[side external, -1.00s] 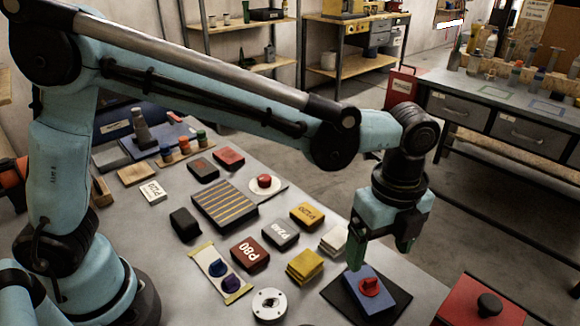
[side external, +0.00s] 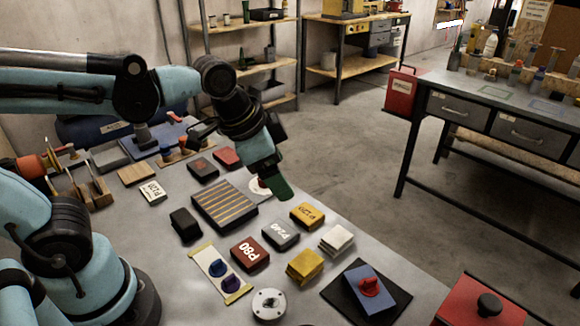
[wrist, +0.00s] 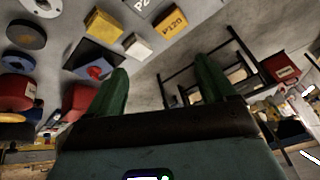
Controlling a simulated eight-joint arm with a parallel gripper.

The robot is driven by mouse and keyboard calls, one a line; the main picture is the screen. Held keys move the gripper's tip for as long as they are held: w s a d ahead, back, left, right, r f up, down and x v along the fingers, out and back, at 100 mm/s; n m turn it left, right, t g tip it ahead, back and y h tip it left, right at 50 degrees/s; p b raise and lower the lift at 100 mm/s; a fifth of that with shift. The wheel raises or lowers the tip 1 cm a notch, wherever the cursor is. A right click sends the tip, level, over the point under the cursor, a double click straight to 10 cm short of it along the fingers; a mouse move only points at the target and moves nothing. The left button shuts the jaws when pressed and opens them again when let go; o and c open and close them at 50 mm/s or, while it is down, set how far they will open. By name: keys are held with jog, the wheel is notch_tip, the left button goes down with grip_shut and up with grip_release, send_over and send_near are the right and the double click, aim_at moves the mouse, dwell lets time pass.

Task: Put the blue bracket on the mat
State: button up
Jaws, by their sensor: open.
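A flat blue piece (side external: 360,278), which I take for the blue bracket, lies on a black mat (side external: 338,294) at the lower right in the side external view. A small red piece (side external: 370,287) sits on top of it. In the wrist view the blue piece (wrist: 103,66) shows on the dark mat (wrist: 84,50), left of the fingers. My gripper (side external: 279,193) is open above the far right edge of the table, well away from the mat. Its green fingers stand apart in the wrist view (wrist: 162,82), with nothing between them.
Several blocks lie between, including a yellow one (side external: 308,215), a grey one (side external: 281,235) and a yellow stack (side external: 305,266). A cream strip (side external: 204,259) holds dark blue and purple pieces. A red case (side external: 482,302) stands right of the mat.

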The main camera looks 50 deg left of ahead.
jog(key=s+a+f+n+t+y, duration=0.1)
jog(key=s+a+f+n+t, duration=0.1)
jog(key=a+n, duration=0.3)
jog(key=shift+s+a+n, duration=0.25)
jog(key=shift+s+n, duration=0.35)
dwell(0.7)
